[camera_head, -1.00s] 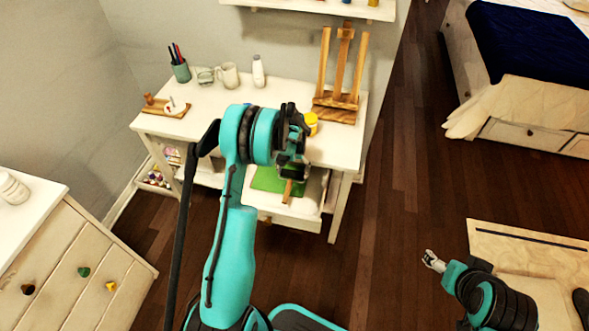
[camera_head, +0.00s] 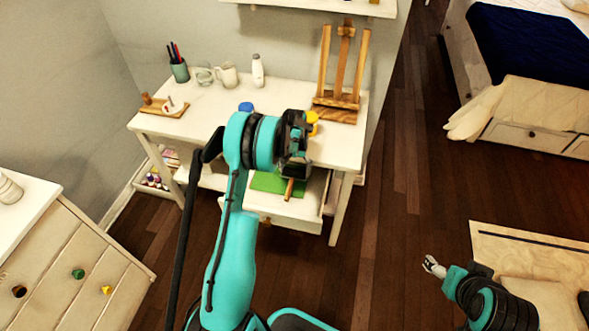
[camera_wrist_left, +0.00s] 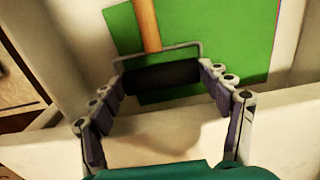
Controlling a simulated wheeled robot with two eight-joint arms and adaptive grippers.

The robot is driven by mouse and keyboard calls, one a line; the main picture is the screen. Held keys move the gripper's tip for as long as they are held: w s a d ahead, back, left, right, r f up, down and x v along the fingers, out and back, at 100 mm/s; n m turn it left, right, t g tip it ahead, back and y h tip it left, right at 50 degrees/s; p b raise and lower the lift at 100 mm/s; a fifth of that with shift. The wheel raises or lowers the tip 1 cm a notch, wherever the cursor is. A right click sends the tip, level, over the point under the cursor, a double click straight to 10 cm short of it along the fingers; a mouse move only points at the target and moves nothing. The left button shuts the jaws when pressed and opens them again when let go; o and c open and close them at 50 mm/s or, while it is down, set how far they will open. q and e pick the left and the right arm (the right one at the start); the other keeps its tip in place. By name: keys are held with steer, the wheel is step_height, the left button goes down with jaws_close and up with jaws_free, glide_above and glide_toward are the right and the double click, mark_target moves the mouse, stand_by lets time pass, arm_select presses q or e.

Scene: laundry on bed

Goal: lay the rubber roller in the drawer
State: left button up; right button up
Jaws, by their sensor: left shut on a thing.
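The rubber roller has a black cylinder (camera_wrist_left: 162,77), a thin metal frame and a wooden handle (camera_head: 289,188). My left gripper (camera_head: 297,150) is shut on the black cylinder, one finger at each end, as the left wrist view shows. The roller is over the open drawer (camera_head: 300,212) under the white desk. A green sheet (camera_wrist_left: 222,40) lies in the drawer below the roller. I cannot tell whether the roller touches it. My right gripper (camera_head: 433,266) is far from the drawer, low at the right; its fingers are too small to read.
The white desk (camera_head: 210,125) above the drawer holds a wooden easel (camera_head: 338,75), a yellow jar (camera_head: 312,120), a blue-topped item (camera_head: 246,107), mugs and a pen cup (camera_head: 180,71). A dresser (camera_head: 70,255) stands at the left. The floor right of the desk is clear.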

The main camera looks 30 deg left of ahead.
arm_select(q)
steer(key=o, duration=1.2)
steer(key=shift+o, duration=0.2)
steer(key=shift+r, duration=0.15)
steer(key=shift+r+p, duration=0.25)
steer(key=shift+p, duration=0.15)
step_height(320, 180, up, 11)
steer(key=p, duration=0.4)
steer(key=s+d+r+t, duration=0.1)
steer(key=s+d+r, duration=0.2)
steer(key=r, duration=0.3)
steer(key=s+d+r+m+t, duration=0.1)
steer(key=s+d+r, duration=0.25)
steer(key=r, duration=0.25)
steer(key=s+d+r+t, duration=0.1)
steer(key=s+d+r, duration=0.25)
steer(key=r, duration=0.25)
steer(key=s+d+m+t, duration=0.1)
steer(key=s+d+t, duration=0.1)
steer(key=s, duration=0.6)
steer(key=s+d+t, duration=0.2)
steer(key=s+d, duration=0.2)
steer(key=s, duration=0.5)
steer(key=shift+s+d+r+m, duration=0.2)
steer(key=shift+d+r+m, duration=0.05)
steer(key=shift+r+m, duration=0.15)
